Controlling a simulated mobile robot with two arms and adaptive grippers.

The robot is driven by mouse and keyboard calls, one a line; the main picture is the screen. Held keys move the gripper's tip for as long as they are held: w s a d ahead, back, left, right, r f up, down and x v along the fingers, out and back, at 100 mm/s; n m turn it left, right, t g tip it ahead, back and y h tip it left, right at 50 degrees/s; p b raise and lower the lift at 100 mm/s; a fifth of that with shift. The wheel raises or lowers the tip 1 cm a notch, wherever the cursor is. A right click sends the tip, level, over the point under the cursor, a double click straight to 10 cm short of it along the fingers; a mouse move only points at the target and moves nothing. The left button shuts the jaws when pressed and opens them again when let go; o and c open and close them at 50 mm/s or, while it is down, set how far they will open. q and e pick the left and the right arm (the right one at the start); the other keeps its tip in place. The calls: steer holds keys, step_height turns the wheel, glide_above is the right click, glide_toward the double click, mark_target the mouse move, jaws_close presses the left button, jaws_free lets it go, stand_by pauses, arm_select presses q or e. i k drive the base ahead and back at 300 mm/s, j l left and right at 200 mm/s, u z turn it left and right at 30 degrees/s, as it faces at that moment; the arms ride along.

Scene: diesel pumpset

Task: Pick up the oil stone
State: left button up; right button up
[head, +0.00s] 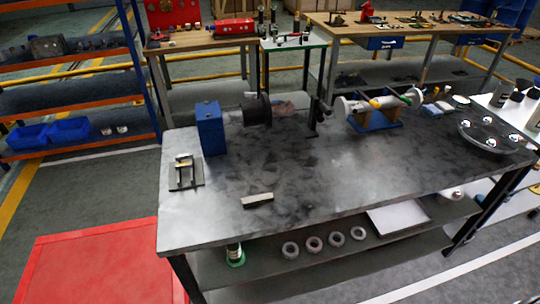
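A small grey-beige rectangular block (257,200), which looks like the oil stone, lies flat near the front edge of the dark, stained metal workbench (320,192). Its top is pale and its front side is darker. Nothing touches it and the bench around it is bare. Neither of my grippers shows in the head view.
A small fixture on a plate (185,172) sits left of the block. Behind stand a blue box (210,128), a black cylinder (256,110) and a shaft on a blue stand (375,118). A round tray (497,136) lies right. The bench's front middle is clear.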

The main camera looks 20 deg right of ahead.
mark_target(268, 197)
steer(key=i+l+u, duration=0.1)
steer(key=l+u, duration=0.25)
steer(key=l, duration=0.25)
steer(key=l+u, duration=0.35)
steer(key=l, duration=0.2)
steer(key=k+l+u, duration=0.1)
steer(key=l+u, duration=0.25)
steer(key=l, duration=0.25)
